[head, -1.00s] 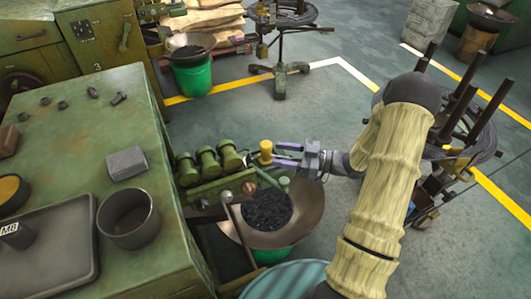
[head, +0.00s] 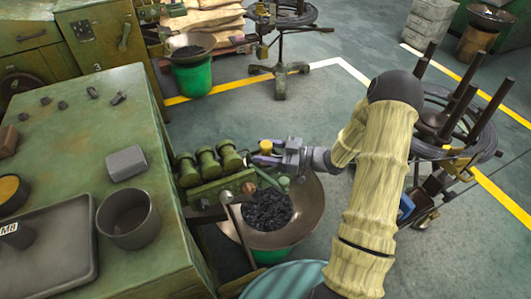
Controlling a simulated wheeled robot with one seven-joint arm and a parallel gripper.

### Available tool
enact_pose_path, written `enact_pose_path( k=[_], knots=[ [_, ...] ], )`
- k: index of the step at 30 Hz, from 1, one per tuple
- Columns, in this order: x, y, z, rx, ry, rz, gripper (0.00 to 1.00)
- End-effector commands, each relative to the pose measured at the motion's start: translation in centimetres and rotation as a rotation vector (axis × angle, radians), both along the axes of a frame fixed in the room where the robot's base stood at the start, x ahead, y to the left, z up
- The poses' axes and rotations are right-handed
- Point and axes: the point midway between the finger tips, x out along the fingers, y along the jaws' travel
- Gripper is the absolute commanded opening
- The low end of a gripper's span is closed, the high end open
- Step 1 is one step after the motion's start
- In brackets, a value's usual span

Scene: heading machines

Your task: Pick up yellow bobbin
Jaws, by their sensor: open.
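The yellow bobbin (head: 266,147) stands on the green machine part just right of the row of green cylinders, above the bowl. My gripper (head: 272,152) comes in from the right at the end of my arm, with its fingers at the bobbin. The fingers are open, and the bobbin appears to be between or right beside them; the small size hides which. The bobbin's lower part is partly hidden by the gripper.
The green cylinders (head: 207,163) stand close left of the bobbin. A wide bowl of dark pieces (head: 312,205) sits below. The green machine top (head: 75,140) at left carries a grey block (head: 126,163), a cup (head: 128,219) and a tray (head: 45,262). A wire-coil stand (head: 483,140) is behind my arm.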

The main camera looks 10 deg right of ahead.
Motion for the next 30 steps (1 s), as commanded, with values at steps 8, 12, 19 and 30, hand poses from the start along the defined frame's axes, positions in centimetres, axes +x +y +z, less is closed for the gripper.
enact_pose_path(
  k=[8,12,19,30],
  knots=[
    [0.0,0.0,0.0,0.0,0.0,0.0,0.51],
    [0.0,0.0,0.0,0.0,0.0,0.0,0.42],
    [0.0,0.0,0.0,0.0,0.0,0.0,0.01],
    [0.0,-0.1,1.1,0.0,-0.002,0.0,0.0]
  ],
)
